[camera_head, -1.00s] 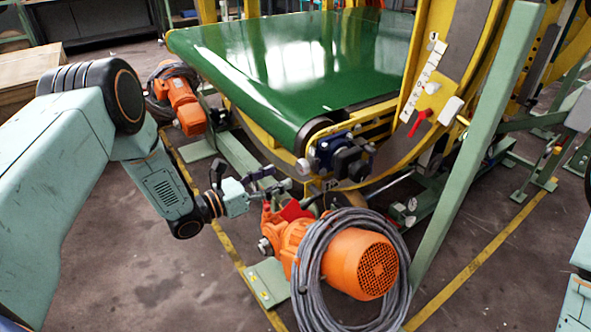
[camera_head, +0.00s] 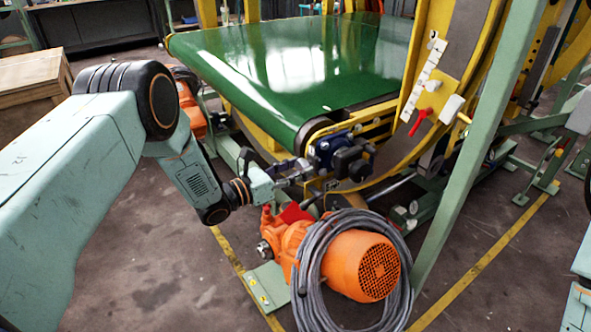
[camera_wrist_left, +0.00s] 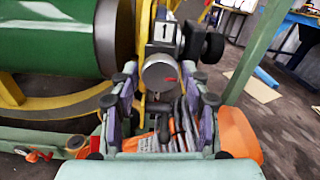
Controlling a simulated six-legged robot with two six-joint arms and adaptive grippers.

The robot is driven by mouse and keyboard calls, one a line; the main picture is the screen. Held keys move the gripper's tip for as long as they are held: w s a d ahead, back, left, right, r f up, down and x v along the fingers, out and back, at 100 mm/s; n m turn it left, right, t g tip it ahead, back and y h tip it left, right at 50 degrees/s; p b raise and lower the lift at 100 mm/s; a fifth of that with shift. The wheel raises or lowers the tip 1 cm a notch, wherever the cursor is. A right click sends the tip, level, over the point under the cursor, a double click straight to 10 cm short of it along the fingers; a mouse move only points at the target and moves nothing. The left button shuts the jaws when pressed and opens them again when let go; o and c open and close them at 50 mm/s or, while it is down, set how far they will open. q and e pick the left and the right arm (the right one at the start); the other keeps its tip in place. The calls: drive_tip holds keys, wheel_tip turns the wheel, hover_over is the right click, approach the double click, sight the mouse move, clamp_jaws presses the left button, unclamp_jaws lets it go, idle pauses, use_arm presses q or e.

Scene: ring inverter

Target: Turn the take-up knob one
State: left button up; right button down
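In the left wrist view a grey round knob (camera_wrist_left: 160,72) with a red mark on its face sits below a white plate (camera_wrist_left: 164,32) with a black mark like a 1 or an arrow. My left gripper (camera_wrist_left: 163,78) is open, one finger on each side of the knob; I cannot tell whether they touch it. In the head view my left gripper (camera_head: 296,172) is at the blue take-up block (camera_head: 325,150) by the belt's near corner, and hides most of the knob. A black lobed knob (camera_head: 352,161) is beside it. My right gripper is out of view.
An orange motor (camera_head: 362,265) wrapped in grey cable stands just below my left gripper. The green belt (camera_head: 290,65) and yellow ring frame (camera_head: 385,180) lie behind. A green post (camera_head: 475,150) rises at right. Open floor (camera_head: 170,265) is at lower left.

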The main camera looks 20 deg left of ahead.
use_arm(q)
drive_tip(key=c, duration=0.7)
drive_tip(key=shift+c, duration=0.3)
drive_tip(key=shift+n, duration=0.3)
